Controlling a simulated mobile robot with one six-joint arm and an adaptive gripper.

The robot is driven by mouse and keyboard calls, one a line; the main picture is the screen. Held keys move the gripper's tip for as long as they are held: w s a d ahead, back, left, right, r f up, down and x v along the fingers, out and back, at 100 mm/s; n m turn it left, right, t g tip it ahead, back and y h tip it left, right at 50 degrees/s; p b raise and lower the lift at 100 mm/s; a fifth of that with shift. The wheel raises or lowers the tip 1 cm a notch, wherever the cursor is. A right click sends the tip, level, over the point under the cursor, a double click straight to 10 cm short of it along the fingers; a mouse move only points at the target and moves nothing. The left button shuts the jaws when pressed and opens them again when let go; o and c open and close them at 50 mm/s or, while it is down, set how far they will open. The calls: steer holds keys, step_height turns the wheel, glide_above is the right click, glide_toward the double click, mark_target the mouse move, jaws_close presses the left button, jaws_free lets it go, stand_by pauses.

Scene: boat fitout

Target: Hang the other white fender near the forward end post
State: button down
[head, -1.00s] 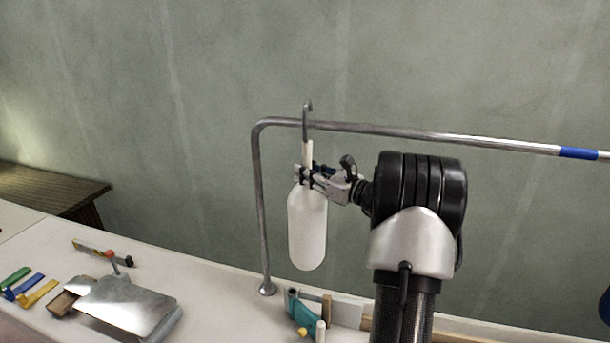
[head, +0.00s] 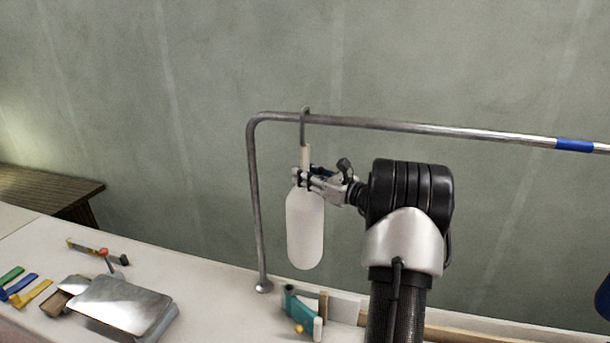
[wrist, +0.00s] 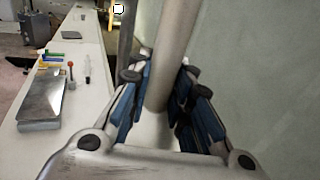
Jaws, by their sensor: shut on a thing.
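The white fender (head: 306,232) hangs upright below the rail, just right of the end post (head: 256,205). My gripper (head: 304,179) is shut on the fender's narrow neck. The hook (head: 305,122) at the fender's top is at the metal rail (head: 400,126), with its curved tip just above the bar. I cannot tell whether the hook bears on the rail. In the wrist view, the pale neck (wrist: 175,55) stands between my blue-padded fingers, and the fender's body is mostly hidden below.
A blue band (head: 574,145) marks the rail at the right. A metal-lidded box (head: 122,304), colored strips (head: 30,292) and a teal tool (head: 298,304) lie on the white deck. A wooden bench (head: 45,190) stands at the left.

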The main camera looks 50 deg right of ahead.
steer(key=shift+r, duration=0.1)
steer(key=c, duration=1.7)
jaws_free()
steer(key=o, duration=0.3)
steer(key=shift+o, duration=0.2)
steer(key=shift+f, duration=0.2)
steer(key=s+d, duration=0.1)
steer(key=s, duration=1.1)
steer(key=shift+r, duration=0.15)
steer(key=shift+a, duration=0.1)
